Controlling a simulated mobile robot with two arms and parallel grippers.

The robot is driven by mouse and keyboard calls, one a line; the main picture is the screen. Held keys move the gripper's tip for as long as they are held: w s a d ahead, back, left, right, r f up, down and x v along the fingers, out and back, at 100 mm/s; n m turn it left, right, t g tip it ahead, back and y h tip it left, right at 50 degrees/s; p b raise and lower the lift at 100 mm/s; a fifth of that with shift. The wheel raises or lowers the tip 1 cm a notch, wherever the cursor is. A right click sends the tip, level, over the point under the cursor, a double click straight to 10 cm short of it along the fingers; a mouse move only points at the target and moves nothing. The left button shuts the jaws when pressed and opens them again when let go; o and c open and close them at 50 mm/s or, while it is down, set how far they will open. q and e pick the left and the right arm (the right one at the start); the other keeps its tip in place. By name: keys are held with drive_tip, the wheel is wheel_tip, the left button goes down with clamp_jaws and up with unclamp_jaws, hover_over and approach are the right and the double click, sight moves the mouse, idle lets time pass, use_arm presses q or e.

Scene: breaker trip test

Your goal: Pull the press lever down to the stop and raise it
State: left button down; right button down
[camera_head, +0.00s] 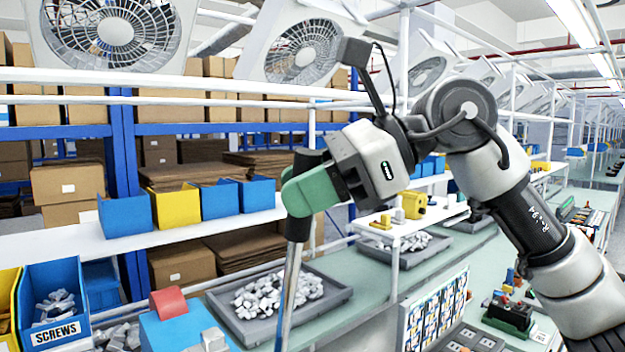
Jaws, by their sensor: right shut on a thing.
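The press lever is a bare metal rod (290,285) with a black grip (306,160) at its top. It stands nearly upright, leaning slightly, in the middle of the view. Its lower end runs out of the bottom of the picture, so its pivot and the stop are not seen. My right gripper (298,195) has green fingers shut around the black grip near the top of the lever. The fingers hide part of the grip. My right arm reaches in from the right. My left gripper is not in view.
A grey tray of metal parts (338,309) lies on the green bench behind the rod. A blue block with a red part (169,303) is at lower left, beside a blue SCREWS bin (82,289). Blue and yellow bins (174,207) stand on a white shelf. A picture board (436,310) is at right.

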drive_tip(key=c, duration=1)
unclamp_jaws()
drive_tip(key=shift+o, duration=0.8)
drive_tip(key=shift+d+r, duration=0.1)
drive_tip(key=shift+d, duration=0.2)
drive_tip(key=b+v, duration=0.3)
drive_tip(key=v, duration=0.7)
drive_tip(key=shift+w, duration=0.1)
